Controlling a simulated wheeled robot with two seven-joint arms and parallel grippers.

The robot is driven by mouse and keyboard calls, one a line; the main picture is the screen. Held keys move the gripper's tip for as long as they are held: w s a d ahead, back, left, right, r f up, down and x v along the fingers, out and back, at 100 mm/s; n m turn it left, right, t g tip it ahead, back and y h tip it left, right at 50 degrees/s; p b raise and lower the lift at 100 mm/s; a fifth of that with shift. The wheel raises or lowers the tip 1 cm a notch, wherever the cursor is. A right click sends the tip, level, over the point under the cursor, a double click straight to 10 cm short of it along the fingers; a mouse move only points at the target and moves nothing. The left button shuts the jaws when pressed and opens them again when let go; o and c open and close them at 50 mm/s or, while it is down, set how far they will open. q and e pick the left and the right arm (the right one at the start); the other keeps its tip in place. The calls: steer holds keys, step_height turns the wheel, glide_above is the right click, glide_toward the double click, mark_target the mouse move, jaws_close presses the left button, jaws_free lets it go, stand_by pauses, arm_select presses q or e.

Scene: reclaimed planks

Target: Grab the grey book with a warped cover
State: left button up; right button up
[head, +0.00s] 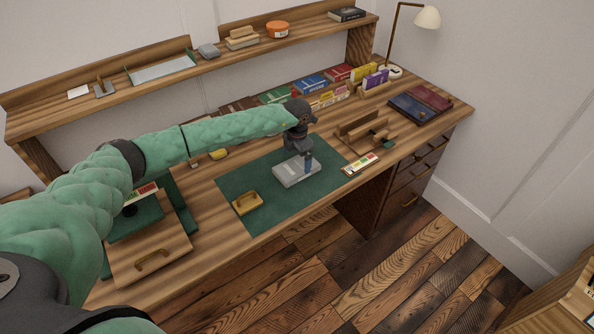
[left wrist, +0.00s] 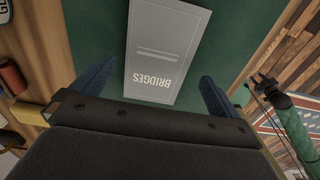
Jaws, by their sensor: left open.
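A grey book (head: 296,172) lies on the green desk mat. In the left wrist view the grey book (left wrist: 158,50) shows its cover, with the word BRIDGES upside down. I cannot tell a warp in the cover. My left gripper (head: 303,163) is over the book and partly hides it. Its fingers are apart, and in the left wrist view the gripper (left wrist: 153,84) has one finger on either side of the book's near end. No contact can be made out. A teal arm, probably my right, enters at the right of that view; its dark end is too small to read.
A wooden organiser (head: 365,132) stands to the right. Several coloured books (head: 312,83) line the back, and two dark books (head: 413,108) lie at far right. A shelf (head: 110,97) runs above.

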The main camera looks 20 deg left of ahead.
mark_target(297, 167)
arm_select(q)
step_height(297, 167, down, 3)
steer(key=shift+r+b, duration=0.1)
steer(key=shift+b, duration=0.2)
steer(key=shift+f, duration=0.55)
steer(key=shift+r, duration=0.1)
steer(key=c, duration=1)
steer(key=shift+o, duration=0.2)
arm_select(e)
steer(key=shift+w+a+r, duration=0.15)
steer(key=shift+r, duration=0.3)
steer(key=shift+w+a+r, duration=0.1)
steer(key=shift+r, duration=0.35)
arm_select(q)
steer(key=shift+r, duration=0.1)
